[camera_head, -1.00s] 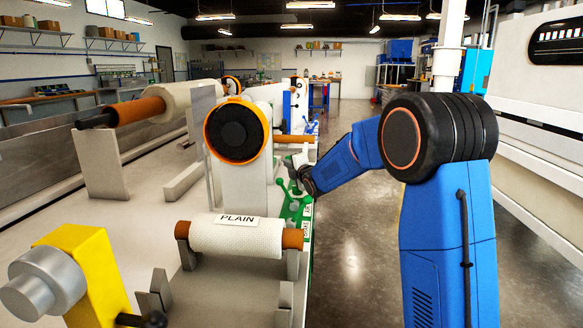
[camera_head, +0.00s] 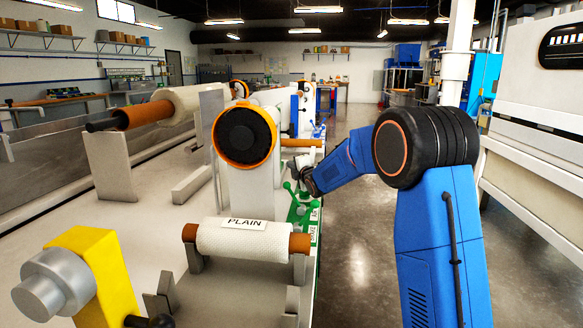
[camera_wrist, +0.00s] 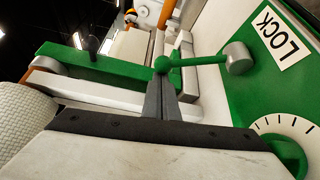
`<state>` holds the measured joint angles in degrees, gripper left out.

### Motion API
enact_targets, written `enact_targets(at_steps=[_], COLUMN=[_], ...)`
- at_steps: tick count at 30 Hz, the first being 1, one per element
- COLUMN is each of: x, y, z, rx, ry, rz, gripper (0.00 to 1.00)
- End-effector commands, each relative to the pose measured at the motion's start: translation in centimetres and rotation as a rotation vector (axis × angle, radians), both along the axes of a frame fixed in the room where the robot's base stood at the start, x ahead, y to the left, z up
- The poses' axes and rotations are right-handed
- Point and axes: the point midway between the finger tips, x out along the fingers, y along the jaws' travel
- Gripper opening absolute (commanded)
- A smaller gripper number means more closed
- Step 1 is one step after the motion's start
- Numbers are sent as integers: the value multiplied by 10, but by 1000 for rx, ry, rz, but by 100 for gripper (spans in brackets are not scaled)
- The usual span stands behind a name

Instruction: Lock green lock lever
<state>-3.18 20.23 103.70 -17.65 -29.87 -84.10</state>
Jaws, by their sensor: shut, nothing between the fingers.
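The green lock lever (camera_wrist: 198,62) is seen close up in the wrist view. It is a thin green rod from a grey hub to a green ball end. A white "LOCK" label (camera_wrist: 280,38) is on the green panel (camera_wrist: 222,98) beside the hub. My gripper (camera_wrist: 164,84) is shut and empty. Its fingertips are right by the ball end; I cannot tell whether they touch it. In the head view, my gripper (camera_head: 303,180) is small and partly hidden by my arm, near the green levers on the green panel (camera_head: 311,214).
A white roll marked "PLAIN" (camera_head: 243,241) lies on stands in front. An orange-ringed black disc (camera_head: 245,135) stands just left of my gripper. A yellow bracket (camera_head: 95,265) with a grey cylinder is at front left. A dial (camera_wrist: 285,130) adjoins the lever. Floor is clear behind my arm.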

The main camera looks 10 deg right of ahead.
Motion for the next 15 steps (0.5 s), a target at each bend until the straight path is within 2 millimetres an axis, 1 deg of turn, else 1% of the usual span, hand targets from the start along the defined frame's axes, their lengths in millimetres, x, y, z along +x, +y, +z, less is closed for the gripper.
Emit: enact_targets(at_steps=[8, 15], x=[-4, -10], y=[-12, -32], z=[8, 15], rx=[125, 326], ry=[-43, -107], rz=[0, -1], gripper=[0, 0])
